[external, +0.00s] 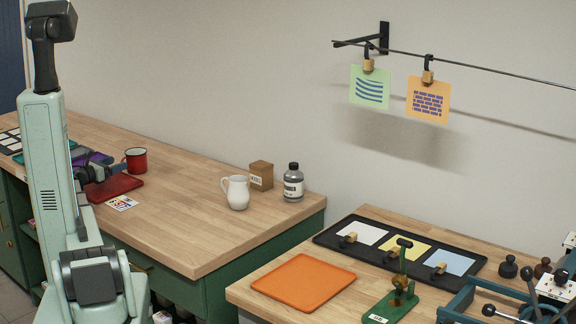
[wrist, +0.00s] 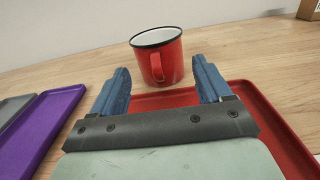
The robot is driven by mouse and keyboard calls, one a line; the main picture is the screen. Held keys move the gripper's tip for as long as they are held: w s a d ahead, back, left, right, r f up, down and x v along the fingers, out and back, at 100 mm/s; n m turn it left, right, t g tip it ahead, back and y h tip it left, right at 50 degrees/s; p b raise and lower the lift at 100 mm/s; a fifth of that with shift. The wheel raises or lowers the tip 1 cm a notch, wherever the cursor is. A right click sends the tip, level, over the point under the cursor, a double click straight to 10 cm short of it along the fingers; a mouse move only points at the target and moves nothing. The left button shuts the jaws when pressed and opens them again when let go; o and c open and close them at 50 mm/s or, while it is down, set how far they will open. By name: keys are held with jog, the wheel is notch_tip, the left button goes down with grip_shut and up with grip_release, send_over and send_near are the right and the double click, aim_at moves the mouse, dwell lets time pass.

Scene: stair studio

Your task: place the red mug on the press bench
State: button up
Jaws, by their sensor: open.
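The red mug (external: 135,160) with a dark rim stands upright on the left wooden bench, near the wall. In the wrist view the red mug (wrist: 158,55) is ahead of the fingers, its handle facing my gripper. My gripper (external: 121,168) is open and empty, low over the red tray, with its two blue fingers (wrist: 161,68) apart and pointing at the mug. The mug appears just beyond the fingertips; contact cannot be told. The right-hand wooden bench (external: 366,281), with a teal press frame (external: 462,299) at its right end, appears to be the press bench.
The red tray (wrist: 262,108) lies under my gripper, a purple tray (wrist: 40,130) to its left. A white pitcher (external: 236,192), brown box (external: 261,176) and bottle (external: 293,183) stand farther right. The right bench holds an orange mat (external: 303,283) and black tray (external: 325,238). A gap separates the benches.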

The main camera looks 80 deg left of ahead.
aim_at(123, 159)
jog(key=shift+x, duration=2.7)
jog(key=shift+s+a+r, duration=0.15)
jog(key=shift+a+r, duration=0.05)
grip_shut()
